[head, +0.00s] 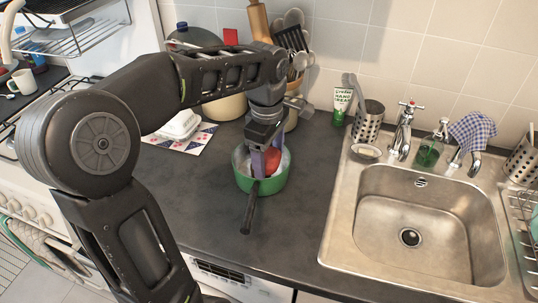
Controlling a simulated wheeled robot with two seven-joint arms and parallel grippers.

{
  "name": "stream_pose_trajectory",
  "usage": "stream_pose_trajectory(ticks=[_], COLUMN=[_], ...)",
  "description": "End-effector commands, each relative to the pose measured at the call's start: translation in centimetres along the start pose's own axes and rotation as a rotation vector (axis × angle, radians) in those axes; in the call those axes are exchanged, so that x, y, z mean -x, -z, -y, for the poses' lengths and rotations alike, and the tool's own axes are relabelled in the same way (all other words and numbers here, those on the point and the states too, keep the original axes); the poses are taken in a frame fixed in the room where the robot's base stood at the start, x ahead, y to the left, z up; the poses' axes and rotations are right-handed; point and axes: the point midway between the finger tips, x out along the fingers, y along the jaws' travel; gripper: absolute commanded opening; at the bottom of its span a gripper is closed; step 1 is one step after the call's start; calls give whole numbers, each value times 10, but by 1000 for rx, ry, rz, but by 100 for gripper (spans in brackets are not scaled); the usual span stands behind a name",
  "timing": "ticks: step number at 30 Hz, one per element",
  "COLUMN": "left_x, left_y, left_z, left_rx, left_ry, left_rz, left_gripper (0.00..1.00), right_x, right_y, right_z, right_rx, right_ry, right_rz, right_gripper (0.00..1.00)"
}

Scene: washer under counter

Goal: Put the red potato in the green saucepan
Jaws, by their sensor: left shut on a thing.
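The green saucepan (262,184) stands on the dark counter, with its black handle (250,212) pointing toward me. My left gripper (266,160) comes down into the saucepan from above. It is shut on the red potato (272,162), which shows between its fingers inside the pan's rim. The fingers hide part of the potato, and I cannot tell whether it touches the pan's bottom. My right gripper is not in view.
The steel sink (410,237) lies to the right, with taps, a green soap bottle (430,147) and a cutlery holder (368,121) behind it. A utensil pot and a white butter dish (180,124) stand behind the pan. The counter in front is clear.

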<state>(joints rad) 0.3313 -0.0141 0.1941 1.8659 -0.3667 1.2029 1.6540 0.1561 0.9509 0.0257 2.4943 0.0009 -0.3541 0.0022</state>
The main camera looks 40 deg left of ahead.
Motion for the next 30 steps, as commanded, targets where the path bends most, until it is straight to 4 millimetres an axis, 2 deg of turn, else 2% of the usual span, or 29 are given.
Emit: stream_pose_trajectory(ticks=[2, 3, 10, 20, 25, 26, 30], left_x=[0, 0, 0, 3, 19, 19, 44], left_y=[0, 0, 0, 0, 0, 0, 0], left_z=[0, 0, 0, 0, -1, -2, -2], left_rx=[0, 0, 0, 0, 1, 1, 1], left_ry=[-1, 0, 0, 0, -1, -3, -6], left_rz=[0, 0, 0, 0, 0, 0, 0], left_gripper=[26, 72, 90, 92, 92, 92, 92], right_x=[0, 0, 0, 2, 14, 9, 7], right_y=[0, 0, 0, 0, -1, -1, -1], right_z=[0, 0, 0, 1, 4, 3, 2], right_rx=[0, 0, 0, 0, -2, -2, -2], right_ry=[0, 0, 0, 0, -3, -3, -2], right_rz=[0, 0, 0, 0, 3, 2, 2], right_gripper=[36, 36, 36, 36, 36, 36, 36])
